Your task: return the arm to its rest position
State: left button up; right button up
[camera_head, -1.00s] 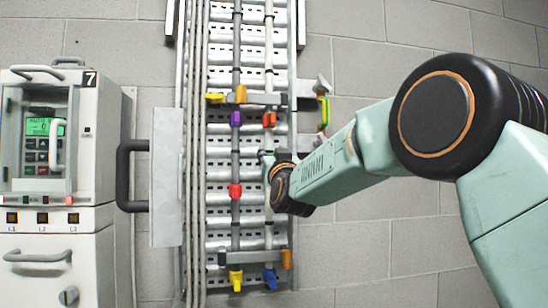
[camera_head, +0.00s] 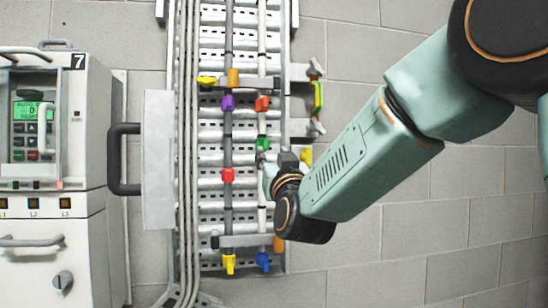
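My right arm comes in from the right, across the wall. Its wrist, with a dark joint, is in front of the lower right side of the cable ladder (camera_head: 210,196). My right gripper (camera_head: 264,160) is small in view and partly hidden by the wrist. It appears beside the right-hand grey pipe, just below a green valve handle (camera_head: 262,145). I cannot tell whether its fingers are open or shut, or whether they touch the pipe. My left gripper is not in view.
A grey drive cabinet (camera_head: 90,130) numbered 7 stands at left. A panel (camera_head: 157,160) with a black handle (camera_head: 115,160) sits between them. Bare block wall (camera_head: 430,230) fills the lower right.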

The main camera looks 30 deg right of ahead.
jog(key=shift+s, duration=0.1)
dwell(0.3)
jog(key=s+a+f+n+g+y+b, duration=0.1)
jog(key=s+a+f+g+y+b, duration=0.2)
jog(key=f, duration=1.3)
jog(key=s+a+f+g+b, duration=0.15)
jog(key=f+g, duration=0.25)
jog(key=f, duration=1.3)
jog(key=s+a+f+n+g+y+b, duration=0.1)
jog(key=s+f+g+y+b, duration=0.2)
jog(key=f, duration=1.3)
jog(key=s+a+f+g+b, duration=0.1)
jog(key=s+f+g+b, duration=1.1)
jog(key=s+f, duration=2.4)
notch_tip(320, 180, down, 2)
jog(key=shift+a+f+h+b, duration=0.3)
jog(key=shift+a+b, duration=0.1)
jog(key=shift+b, duration=0.25)
jog(key=shift+r, duration=0.1)
